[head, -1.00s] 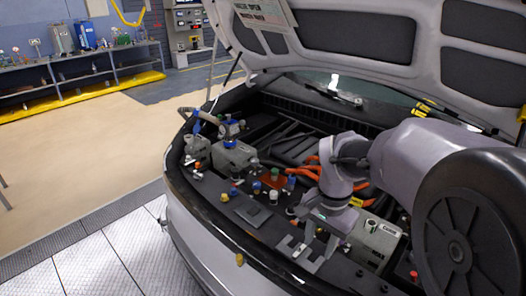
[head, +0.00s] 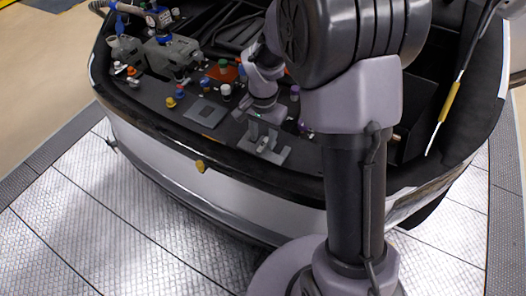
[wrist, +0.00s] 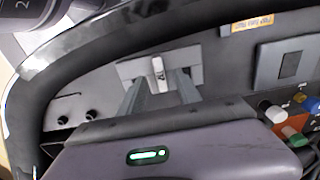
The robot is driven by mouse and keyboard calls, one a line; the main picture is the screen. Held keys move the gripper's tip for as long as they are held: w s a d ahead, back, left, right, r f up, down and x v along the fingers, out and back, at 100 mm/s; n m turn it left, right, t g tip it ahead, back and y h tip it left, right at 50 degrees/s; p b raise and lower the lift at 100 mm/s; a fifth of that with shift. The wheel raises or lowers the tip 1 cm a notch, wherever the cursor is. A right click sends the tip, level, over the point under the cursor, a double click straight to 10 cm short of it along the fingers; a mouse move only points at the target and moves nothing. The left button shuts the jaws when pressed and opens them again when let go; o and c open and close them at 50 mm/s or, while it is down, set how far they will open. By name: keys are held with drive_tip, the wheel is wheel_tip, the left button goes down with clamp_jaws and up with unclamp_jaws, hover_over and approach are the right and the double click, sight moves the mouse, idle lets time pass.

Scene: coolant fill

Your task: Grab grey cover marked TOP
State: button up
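A flat grey plate, likely the cover, lies on the dark engine-bay trim at the car's front edge in the head view (head: 281,157). In the wrist view the plate (wrist: 196,73) has a pale upright tab (wrist: 158,68) with a small dark mark; I cannot read it as TOP. My gripper (wrist: 161,88) is open, its two fingers reaching over the plate on either side of the tab, with gaps between. In the head view my gripper (head: 263,135) is right above the plate. Whether the fingertips touch the plate is unclear.
Another grey plate with a square (head: 205,112) lies to the left, also in the wrist view (wrist: 288,60). Several coloured caps, including a white one (head: 226,92), stand behind it. Metal floor plates (head: 90,235) are clear.

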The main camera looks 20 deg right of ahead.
sight(264, 146)
wheel_tip(264, 146, down, 3)
drive_tip(key=shift+r+b, duration=0.1)
drive_tip(key=shift+b, duration=0.2)
drive_tip(key=shift+r, duration=0.15)
clamp_jaws()
